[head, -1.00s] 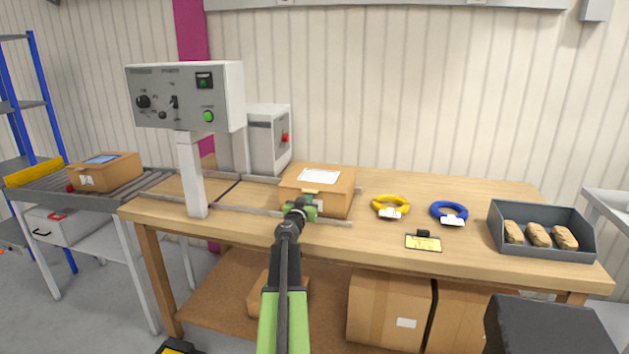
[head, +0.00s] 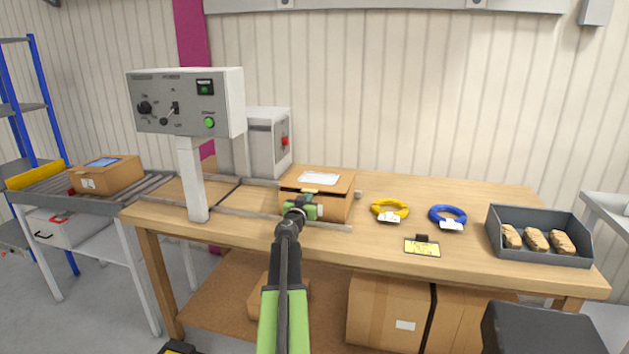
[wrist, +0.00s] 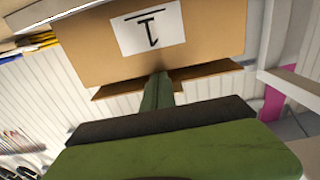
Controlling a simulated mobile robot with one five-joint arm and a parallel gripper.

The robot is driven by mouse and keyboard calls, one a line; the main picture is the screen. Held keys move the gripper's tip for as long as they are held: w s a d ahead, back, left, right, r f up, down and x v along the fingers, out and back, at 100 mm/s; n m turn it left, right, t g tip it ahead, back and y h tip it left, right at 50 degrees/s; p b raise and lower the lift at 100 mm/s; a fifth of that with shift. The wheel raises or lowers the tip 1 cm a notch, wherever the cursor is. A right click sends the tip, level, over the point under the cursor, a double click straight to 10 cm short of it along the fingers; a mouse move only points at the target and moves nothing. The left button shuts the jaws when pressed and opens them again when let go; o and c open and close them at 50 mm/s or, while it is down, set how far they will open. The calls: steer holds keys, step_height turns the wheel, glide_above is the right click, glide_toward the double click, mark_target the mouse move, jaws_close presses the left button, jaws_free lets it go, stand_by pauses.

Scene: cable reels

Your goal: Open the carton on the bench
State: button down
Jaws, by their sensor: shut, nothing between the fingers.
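The brown carton (head: 338,207) stands on the bench (head: 250,231), left of centre. Its lid, with a white label on top, looks slightly raised at the front, with a dark gap under its edge. My gripper (head: 306,205) is at the carton's front, just below the lid edge, and hides part of the front face. In the wrist view my gripper (wrist: 158,82) is shut, its green fingertips at a cardboard edge beside a brown carton face (wrist: 90,55) with a white label. Whether the fingertips touch the lid is hard to tell.
A grey control box on a post (head: 190,103) stands left of the carton. Yellow (head: 389,203) and blue (head: 461,210) cable coils and a grey tray (head: 547,254) of brown packages lie to the right. Another carton (head: 106,174) sits on the roller conveyor at left.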

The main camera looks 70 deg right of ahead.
step_height(320, 180, up, 5)
steer(key=p, duration=0.4)
steer(key=shift+r, duration=0.15)
steer(key=shift+p, duration=0.3)
steer(key=d+r+p, duration=0.6)
steer(key=r, duration=0.1)
steer(key=shift+w+p, duration=0.15)
steer(key=shift+p, duration=0.25)
